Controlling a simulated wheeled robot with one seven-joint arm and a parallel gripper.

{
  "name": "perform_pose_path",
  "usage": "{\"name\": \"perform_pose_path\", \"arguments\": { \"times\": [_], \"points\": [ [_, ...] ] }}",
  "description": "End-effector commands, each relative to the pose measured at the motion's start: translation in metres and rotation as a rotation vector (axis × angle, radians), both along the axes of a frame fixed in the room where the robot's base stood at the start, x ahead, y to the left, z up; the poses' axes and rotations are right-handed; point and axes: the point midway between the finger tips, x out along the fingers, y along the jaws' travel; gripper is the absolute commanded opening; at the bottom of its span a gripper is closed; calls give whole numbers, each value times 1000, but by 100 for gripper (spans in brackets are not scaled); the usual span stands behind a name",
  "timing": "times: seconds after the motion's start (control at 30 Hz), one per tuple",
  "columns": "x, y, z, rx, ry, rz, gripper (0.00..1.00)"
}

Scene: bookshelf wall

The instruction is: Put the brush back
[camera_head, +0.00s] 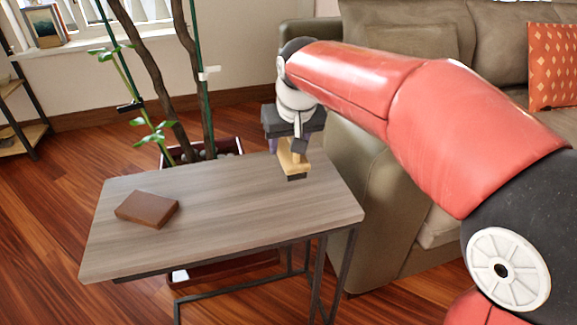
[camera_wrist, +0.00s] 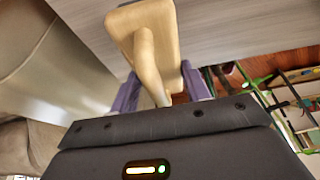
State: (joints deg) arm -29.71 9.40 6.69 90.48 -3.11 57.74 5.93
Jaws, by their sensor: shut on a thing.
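A light wooden brush (camera_head: 291,160) with a dark underside is above the right back part of the grey wooden table (camera_head: 235,195). My gripper (camera_head: 293,143) is above the brush and shut on it. In the wrist view the pale brush (camera_wrist: 172,28) with its curved handle reaches out between the purple fingers of my gripper (camera_wrist: 163,88). The dark lower end of the brush is close to the tabletop; I cannot tell whether it touches. A brown block, perhaps a book or box (camera_head: 147,208), lies on the left part of the table.
A beige sofa (camera_head: 365,180) stands close to the table's right side. A potted plant (camera_head: 195,145) with tall stems and stakes stands behind the table. A small shelf (camera_head: 22,130) is at the far left. The middle and front of the tabletop are clear.

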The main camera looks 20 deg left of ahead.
Motion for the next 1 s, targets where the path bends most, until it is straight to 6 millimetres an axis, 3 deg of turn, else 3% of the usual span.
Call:
{"name": "perform_pose_path", "arguments": {
  "times": [0.43,0.87,0.9,1.0],
  "points": [
    [0,0,-53,-1,0,0,10],
    [0,0,-60,0,-2,0,10],
    [0,0,-58,0,-1,0,52],
    [0,0,-58,0,-1,0,65]
  ]
}}
